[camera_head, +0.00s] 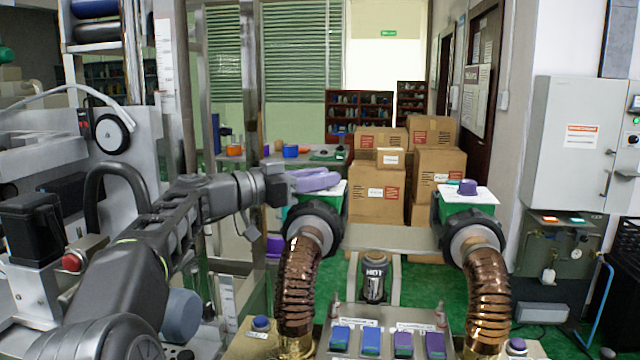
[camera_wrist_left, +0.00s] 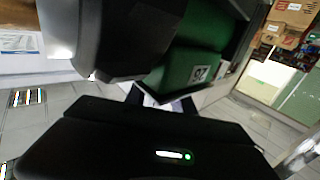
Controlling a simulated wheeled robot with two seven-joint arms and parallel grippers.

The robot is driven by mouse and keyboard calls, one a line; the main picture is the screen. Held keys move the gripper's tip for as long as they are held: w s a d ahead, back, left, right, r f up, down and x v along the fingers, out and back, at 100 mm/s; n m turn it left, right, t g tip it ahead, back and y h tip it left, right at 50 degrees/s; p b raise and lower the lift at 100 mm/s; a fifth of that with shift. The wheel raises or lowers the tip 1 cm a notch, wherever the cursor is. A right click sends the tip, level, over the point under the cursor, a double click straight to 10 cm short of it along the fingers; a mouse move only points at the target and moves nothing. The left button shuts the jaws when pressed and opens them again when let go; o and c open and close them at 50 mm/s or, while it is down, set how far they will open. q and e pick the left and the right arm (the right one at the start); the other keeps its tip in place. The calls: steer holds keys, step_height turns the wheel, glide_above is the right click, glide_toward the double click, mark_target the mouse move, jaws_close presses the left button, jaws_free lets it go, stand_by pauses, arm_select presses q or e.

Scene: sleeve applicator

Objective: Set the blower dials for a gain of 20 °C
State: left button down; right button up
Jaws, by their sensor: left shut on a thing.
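Two green blowers stand side by side in the head view. The left blower (camera_head: 326,204) and the right blower (camera_head: 453,209) each have a white top plate and a copper hose. A purple dial (camera_head: 467,187) sits on the right blower's plate. My left gripper (camera_head: 325,180) reaches in from the left, its lilac fingers at the left blower's top. It is shut on that blower's dial, which the fingers hide; the dial's setting cannot be read. In the left wrist view, the dark gripper body fills the foreground before a green housing (camera_wrist_left: 185,72). My right gripper is not in view.
A front panel (camera_head: 385,342) carries blue and purple switches between the hoses. A canister marked HOT (camera_head: 375,280) stands behind it. A blue knob (camera_head: 260,323) and a purple knob (camera_head: 517,345) flank the hoses. Cardboard boxes (camera_head: 378,208) are stacked behind; a grey cabinet (camera_head: 577,150) stands right.

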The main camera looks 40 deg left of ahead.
arm_select(q)
steer(key=shift+r+m+g+h+p, duration=0.15)
steer(key=shift+m+g+h+p, duration=0.15)
steer(key=shift+m+g+h, duration=0.6)
steer(key=shift+m+h, duration=0.4)
steer(key=shift+h, duration=0.5)
steer(key=c, duration=1.1)
jaws_free()
steer(key=shift+o, duration=0.2)
steer(key=shift+r, duration=0.5)
step_height(320, 180, up, 9)
steer(key=p, duration=0.3)
steer(key=shift+f, duration=0.15)
